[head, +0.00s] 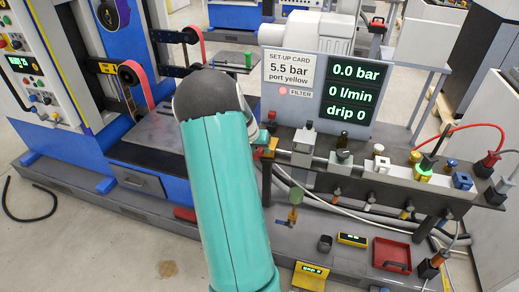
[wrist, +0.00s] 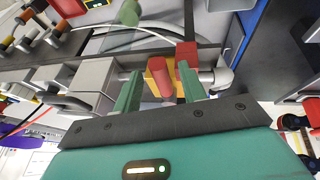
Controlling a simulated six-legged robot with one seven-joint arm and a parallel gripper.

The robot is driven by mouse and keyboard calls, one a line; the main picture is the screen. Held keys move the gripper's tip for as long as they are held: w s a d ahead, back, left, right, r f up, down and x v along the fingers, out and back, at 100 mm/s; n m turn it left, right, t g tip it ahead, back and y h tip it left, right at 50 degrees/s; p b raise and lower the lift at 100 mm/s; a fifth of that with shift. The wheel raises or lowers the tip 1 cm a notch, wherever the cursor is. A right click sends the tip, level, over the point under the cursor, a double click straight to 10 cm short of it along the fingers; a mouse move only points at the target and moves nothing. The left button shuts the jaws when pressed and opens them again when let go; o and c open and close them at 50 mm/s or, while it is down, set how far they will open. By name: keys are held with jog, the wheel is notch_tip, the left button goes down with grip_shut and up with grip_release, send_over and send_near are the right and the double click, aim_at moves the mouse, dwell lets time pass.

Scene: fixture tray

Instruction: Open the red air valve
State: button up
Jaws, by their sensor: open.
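The red air valve shows in the wrist view as a red handle (wrist: 161,82) in front of a yellow body (wrist: 153,66), with a red block (wrist: 187,54) beside it. My gripper (wrist: 159,76) is open, one green finger on each side of the red handle. I cannot tell whether either finger touches it. The display (head: 351,88) reads 0.0 bar, 0 l/min and drip 0.
A set-up card (head: 288,72) reads 5.5 bar, port yellow, above a red filter light (head: 283,91). A grey block (head: 303,145) stands on the line close right of the valve. Several knobs and ports follow rightward. A red tray (head: 392,255) lies below.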

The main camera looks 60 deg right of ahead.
jog(key=shift+c, duration=0.3)
grip_shut()
